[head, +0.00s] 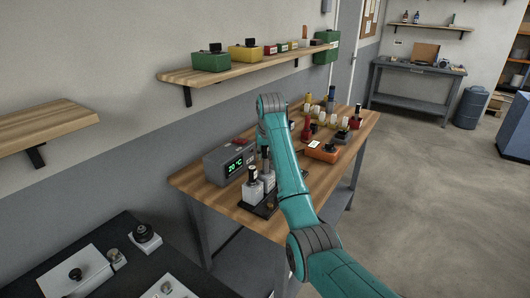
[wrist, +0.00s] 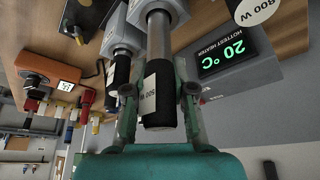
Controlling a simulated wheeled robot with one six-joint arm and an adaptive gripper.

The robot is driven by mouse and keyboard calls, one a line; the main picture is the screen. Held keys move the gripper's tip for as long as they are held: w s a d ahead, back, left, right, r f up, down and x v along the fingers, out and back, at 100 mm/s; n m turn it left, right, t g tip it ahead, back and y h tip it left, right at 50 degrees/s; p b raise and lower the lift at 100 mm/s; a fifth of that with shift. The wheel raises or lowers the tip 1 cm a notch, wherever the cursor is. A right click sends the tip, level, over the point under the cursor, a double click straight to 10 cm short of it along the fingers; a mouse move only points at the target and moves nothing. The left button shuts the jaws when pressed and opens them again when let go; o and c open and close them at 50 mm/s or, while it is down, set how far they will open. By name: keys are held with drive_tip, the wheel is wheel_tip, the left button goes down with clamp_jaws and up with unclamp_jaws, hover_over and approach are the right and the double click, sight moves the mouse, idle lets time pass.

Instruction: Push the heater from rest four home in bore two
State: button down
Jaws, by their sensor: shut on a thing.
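In the wrist view my gripper (wrist: 158,92) is closed around the black handle of a heater (wrist: 158,45). Its bare metal rod runs into the opening of a pale grey block (wrist: 172,10), and a length of rod still shows between handle and block. The handle carries a white label, hard to read at this angle. A second black-handled heater (wrist: 118,72) stands in the neighbouring pale block (wrist: 122,38), with less rod showing. In the head view the two blocks (head: 252,192) stand on a dark base; my arm hides most of the gripper there. Bore numbers are not readable.
A grey box with a green display reading 20 °C (head: 232,160) stands beside the blocks. An orange box (head: 322,152) and several yellow and red pieces (head: 318,118) lie farther along the wooden bench (head: 212,198). A shelf (head: 250,66) hangs above. Open floor is right.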

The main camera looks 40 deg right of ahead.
sight(265, 164)
drive_tip(key=shift+f, duration=2.45)
drive_tip(key=shift+r, duration=3.6)
